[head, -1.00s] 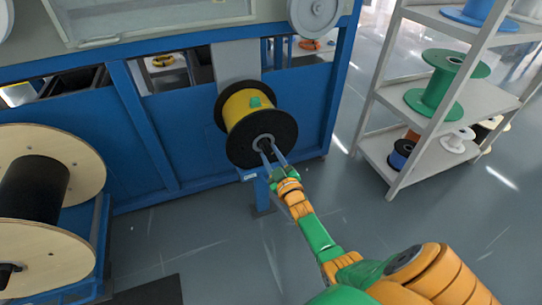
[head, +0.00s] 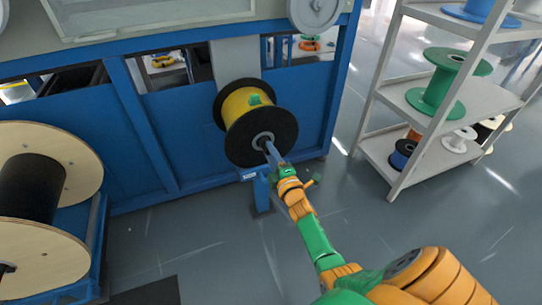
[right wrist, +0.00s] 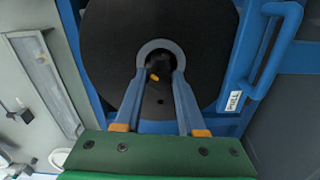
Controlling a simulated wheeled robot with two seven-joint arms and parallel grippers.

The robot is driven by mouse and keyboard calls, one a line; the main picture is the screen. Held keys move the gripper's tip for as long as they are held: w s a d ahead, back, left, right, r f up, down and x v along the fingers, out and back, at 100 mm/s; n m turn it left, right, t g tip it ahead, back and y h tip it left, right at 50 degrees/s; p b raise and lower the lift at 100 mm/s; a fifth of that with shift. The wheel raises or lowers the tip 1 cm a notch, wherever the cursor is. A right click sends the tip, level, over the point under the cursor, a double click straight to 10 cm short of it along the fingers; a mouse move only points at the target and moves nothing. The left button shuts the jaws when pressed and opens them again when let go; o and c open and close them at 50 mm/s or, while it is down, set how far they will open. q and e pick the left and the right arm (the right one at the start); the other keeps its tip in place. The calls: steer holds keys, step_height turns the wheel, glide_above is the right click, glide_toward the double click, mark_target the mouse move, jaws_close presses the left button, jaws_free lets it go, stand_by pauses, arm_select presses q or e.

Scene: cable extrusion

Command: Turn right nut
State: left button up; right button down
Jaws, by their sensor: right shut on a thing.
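A spool wound with yellow cable (head: 240,103), with black flanges, is mounted on the blue machine frame. My right gripper (head: 269,150) reaches the hub of that flange from the front. The fingertips partly hide the nut in the head view. My left gripper is not in view.
The blue machine frame (head: 185,135) stands behind the spool. A large wooden-flanged reel (head: 75,160) is at the left. A grey shelf (head: 395,125) with several spools, one green (head: 437,85), stands at the right. The floor between is clear.

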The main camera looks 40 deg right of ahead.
arm_select(q)
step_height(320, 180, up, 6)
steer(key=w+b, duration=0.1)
steer(key=b, duration=0.1)
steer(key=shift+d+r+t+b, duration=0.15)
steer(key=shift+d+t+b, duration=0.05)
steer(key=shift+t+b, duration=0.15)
arm_select(e)
steer(key=shift+n, duration=4.2)
steer(key=c, duration=0.5)
jaws_free()
arm_select(q)
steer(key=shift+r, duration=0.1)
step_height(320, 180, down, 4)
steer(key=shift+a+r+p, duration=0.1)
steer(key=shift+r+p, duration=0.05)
steer(key=shift+p, duration=0.7)
arm_select(e)
steer(key=v, duration=0.7)
